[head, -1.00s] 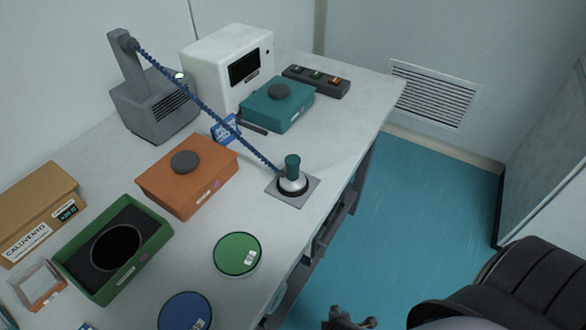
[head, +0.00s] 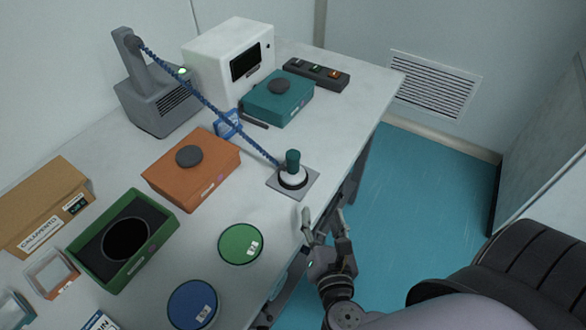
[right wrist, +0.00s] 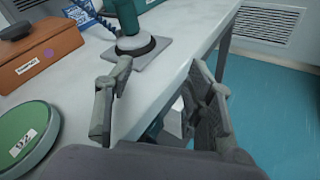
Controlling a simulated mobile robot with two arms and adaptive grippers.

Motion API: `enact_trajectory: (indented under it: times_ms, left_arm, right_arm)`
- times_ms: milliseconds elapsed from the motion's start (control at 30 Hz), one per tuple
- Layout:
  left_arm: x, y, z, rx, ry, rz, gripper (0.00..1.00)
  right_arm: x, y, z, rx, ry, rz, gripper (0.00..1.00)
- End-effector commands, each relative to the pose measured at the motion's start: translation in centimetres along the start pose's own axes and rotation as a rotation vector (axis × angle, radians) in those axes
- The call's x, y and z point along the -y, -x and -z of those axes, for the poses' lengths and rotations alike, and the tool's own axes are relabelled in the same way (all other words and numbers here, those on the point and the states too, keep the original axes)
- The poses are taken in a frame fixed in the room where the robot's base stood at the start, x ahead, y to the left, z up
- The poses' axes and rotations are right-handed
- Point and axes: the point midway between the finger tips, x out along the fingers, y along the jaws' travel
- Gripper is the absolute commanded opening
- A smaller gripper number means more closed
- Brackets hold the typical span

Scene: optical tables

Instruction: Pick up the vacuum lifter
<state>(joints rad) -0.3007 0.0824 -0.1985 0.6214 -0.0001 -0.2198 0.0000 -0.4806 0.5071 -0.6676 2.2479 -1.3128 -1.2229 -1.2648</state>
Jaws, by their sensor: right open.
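The vacuum lifter (head: 293,168) has a dark green handle and a white and black cup, and stands upright on a grey square pad (head: 307,188) near the table's right edge. A coiled blue hose (head: 205,98) runs from it to the grey pump unit (head: 158,100). In the right wrist view the lifter (right wrist: 133,42) is at the top, its handle cut off by the frame. My right gripper (head: 322,218) is open and empty at the table edge, in front of the lifter and apart from it; its fingers (right wrist: 160,95) also show in the wrist view. My left gripper is not in view.
A green disc (head: 241,243) and a blue disc (head: 193,303) lie on the table (head: 350,125) in front. An orange box (head: 200,180), a green box with a round opening (head: 165,232) and a teal box (head: 290,108) stand behind. Floor lies beyond the right edge.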

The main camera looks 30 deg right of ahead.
Motion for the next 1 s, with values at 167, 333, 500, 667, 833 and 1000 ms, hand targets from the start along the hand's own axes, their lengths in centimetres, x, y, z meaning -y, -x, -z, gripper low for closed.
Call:
enact_trajectory:
  times_ms: [167,333,500,667,833,1000]
  left_arm:
    - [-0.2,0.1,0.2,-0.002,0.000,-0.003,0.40]
    - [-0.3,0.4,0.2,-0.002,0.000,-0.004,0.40]
    - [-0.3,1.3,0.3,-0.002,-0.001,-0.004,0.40]
    - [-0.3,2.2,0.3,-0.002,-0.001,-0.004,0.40]
    - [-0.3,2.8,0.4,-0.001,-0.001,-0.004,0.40]
    - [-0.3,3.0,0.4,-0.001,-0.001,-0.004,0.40]
  right_arm:
    - [-2.7,1.6,-1.4,0.120,0.293,-0.144,0.49]
    - [-3.8,1.6,-2.0,0.168,0.386,-0.186,0.49]
    - [-4.6,-1.5,-2.7,0.173,0.390,-0.188,0.49]
    - [-5.3,-5.0,-3.1,0.172,0.390,-0.186,0.49]
    - [-5.9,-8.1,-3.4,0.168,0.387,-0.186,0.49]
    - [-6.1,-9.5,-3.4,0.166,0.386,-0.185,0.49]
